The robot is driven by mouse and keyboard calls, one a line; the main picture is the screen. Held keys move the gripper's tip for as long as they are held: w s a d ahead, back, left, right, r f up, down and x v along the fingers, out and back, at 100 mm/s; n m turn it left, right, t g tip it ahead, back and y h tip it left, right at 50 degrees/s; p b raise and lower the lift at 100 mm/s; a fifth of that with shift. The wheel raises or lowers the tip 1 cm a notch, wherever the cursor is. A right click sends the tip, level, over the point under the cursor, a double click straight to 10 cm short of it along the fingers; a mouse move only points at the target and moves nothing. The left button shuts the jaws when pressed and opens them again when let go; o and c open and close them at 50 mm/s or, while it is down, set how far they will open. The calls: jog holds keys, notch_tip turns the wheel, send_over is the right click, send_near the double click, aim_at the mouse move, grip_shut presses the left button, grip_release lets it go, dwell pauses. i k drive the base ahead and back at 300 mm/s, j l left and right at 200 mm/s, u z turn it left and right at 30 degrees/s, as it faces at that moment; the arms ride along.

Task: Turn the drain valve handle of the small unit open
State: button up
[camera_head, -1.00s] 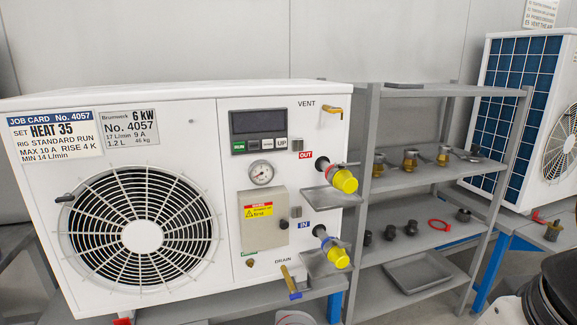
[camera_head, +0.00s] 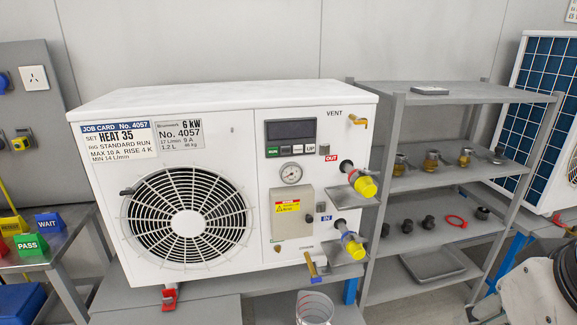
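The small unit (camera_head: 245,125), a white cabinet with a round fan grille, stands on a grey bench in the middle of the head view. Its drain valve handle (camera_head: 311,264) is at the lower right of the front, beside the DRAIN label. The handle is a yellow lever slanting down, with a blue part (camera_head: 318,280) at its lower end. I cannot tell its exact valve position at this size. A clear container (camera_head: 315,308) stands below the drain, its lower part cut off by the frame. My gripper is not in view; part of my arm shows at bottom right.
Two yellow-capped ports (camera_head: 365,186) stick out on the right, with small trays under them. A grey shelf rack (camera_head: 425,185) with fittings stands right of the unit. At left, a side table (camera_head: 20,262) holds coloured PASS and WAIT blocks. Another unit (camera_head: 540,115) stands at far right.

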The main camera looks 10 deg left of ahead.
aim_at(316, 279)
jog(key=u, duration=0.35)
jog(key=i+j+z, duration=0.25)
jog(key=j, duration=0.3)
jog(key=j+u, duration=0.1)
jog(key=j, duration=0.45)
jog(key=j+u, duration=0.15)
jog(key=j, duration=0.35)
jog(key=i+j+u, duration=0.1)
jog(key=j, duration=0.4)
